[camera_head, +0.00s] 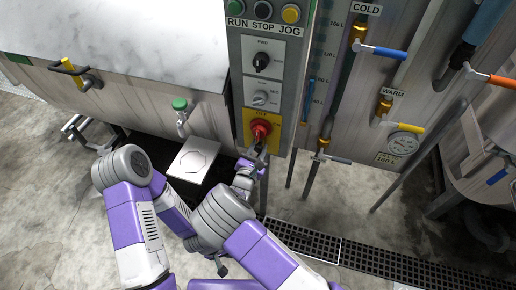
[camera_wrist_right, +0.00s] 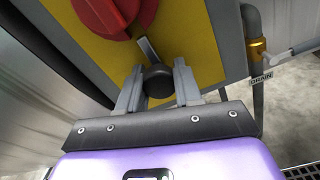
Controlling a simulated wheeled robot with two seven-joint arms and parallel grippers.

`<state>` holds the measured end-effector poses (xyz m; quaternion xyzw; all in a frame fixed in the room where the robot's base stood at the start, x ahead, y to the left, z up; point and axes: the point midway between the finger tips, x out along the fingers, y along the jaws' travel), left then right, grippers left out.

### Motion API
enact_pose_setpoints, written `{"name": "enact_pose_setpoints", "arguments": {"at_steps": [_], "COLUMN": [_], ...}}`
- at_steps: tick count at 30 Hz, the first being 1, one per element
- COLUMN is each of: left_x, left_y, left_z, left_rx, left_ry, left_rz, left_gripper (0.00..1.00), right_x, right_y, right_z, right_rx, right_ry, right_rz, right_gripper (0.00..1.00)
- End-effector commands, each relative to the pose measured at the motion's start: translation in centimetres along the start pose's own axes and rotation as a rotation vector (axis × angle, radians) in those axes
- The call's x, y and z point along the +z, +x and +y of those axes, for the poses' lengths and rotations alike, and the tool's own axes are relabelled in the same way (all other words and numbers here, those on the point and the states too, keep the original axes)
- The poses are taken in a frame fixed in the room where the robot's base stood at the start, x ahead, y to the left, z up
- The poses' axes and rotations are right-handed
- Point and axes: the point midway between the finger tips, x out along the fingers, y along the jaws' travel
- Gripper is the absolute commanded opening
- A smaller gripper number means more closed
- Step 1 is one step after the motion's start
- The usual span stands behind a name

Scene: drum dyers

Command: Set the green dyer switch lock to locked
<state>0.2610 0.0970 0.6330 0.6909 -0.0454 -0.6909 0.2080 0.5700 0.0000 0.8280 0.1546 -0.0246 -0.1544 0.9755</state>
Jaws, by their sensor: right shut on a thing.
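A red rotary switch (camera_head: 261,129) sits on a yellow plate (camera_head: 247,134) low on the grey control panel. In the right wrist view, the red switch (camera_wrist_right: 112,14) is at the top on the yellow plate (camera_wrist_right: 200,45). Just below it a short grey stem (camera_wrist_right: 147,48) ends in a black knob (camera_wrist_right: 156,80), which looks like the switch lock. My right gripper (camera_head: 258,150) is at the plate's lower edge. In the wrist view, its fingers (camera_wrist_right: 157,84) are shut on the black knob, one on each side.
Above the switch are two black-and-grey selector knobs (camera_head: 261,61) and RUN, STOP, JOG buttons (camera_head: 263,10). A green-topped valve (camera_head: 180,105) is to the left. Pipes with coloured valve handles (camera_head: 385,51) and a gauge (camera_head: 403,143) are to the right. A floor grate (camera_head: 400,268) runs below.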

Motion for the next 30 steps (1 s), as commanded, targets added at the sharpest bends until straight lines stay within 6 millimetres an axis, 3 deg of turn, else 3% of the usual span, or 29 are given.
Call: {"name": "enact_pose_setpoints", "arguments": {"at_steps": [10,19,20,21,24,30], "left_x": [0.1,0.1,0.1,0.1,0.1,0.1], "left_y": [-1.7,-1.6,-1.6,-1.6,-1.6,-1.6], "left_z": [0.6,0.6,0.6,0.6,0.6,0.6], "left_rx": [0.0,0.0,0.0,0.0,0.0,0.0], "left_ry": [0.0,0.0,0.0,0.0,0.0,0.0], "left_rz": [0.0,0.0,0.0,0.0,0.0,0.0], "left_gripper": [0.0,0.0,0.0,0.0,0.0,0.0], "right_x": [2.2,2.3,2.3,2.3,2.2,2.1], "right_y": [0.0,0.0,0.0,0.0,0.0,0.0], "right_z": [0.7,0.8,0.8,0.8,0.8,0.7], "right_rx": [-0.001,0.001,0.001,0.002,0.001,0.0], "right_ry": [0.001,0.001,0.002,0.002,0.001,0.001], "right_rz": [0.0,-0.006,-0.006,-0.006,-0.004,-0.002], "right_gripper": [0.0,0.0,0.39,0.45,0.6,0.6]}}
